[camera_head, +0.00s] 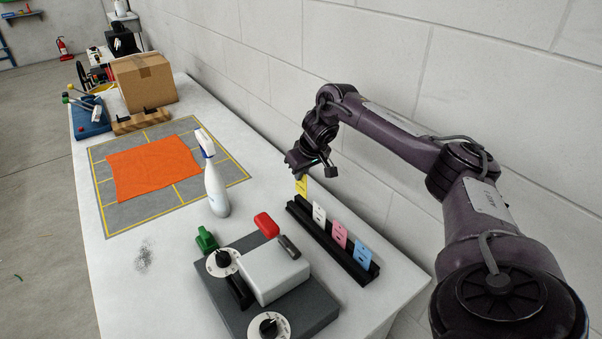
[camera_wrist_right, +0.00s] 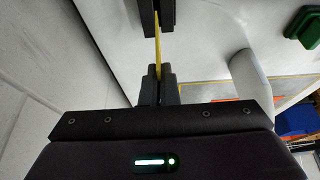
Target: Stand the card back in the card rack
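A yellow card (camera_head: 302,185) stands upright at the far end of the black card rack (camera_head: 325,243), its lower edge at or just over the slot; I cannot tell whether it is seated. My right gripper (camera_head: 308,170) is above it. In the right wrist view the yellow card (camera_wrist_right: 157,48) runs from between the close-set fingers (camera_wrist_right: 158,85) to the dark rack (camera_wrist_right: 166,14). The gripper looks shut on the card's upper part, which the fingers hide. White, pink and blue cards stand in the rack nearer me. My left gripper is not in view.
A white spray bottle (camera_head: 215,187) stands left of the rack. A grey device with dials (camera_head: 268,285) sits close beside the rack, with a red object (camera_head: 266,224) between. The wall (camera_head: 400,90) runs close behind the rack. An orange cloth (camera_head: 153,167) lies on a grey mat.

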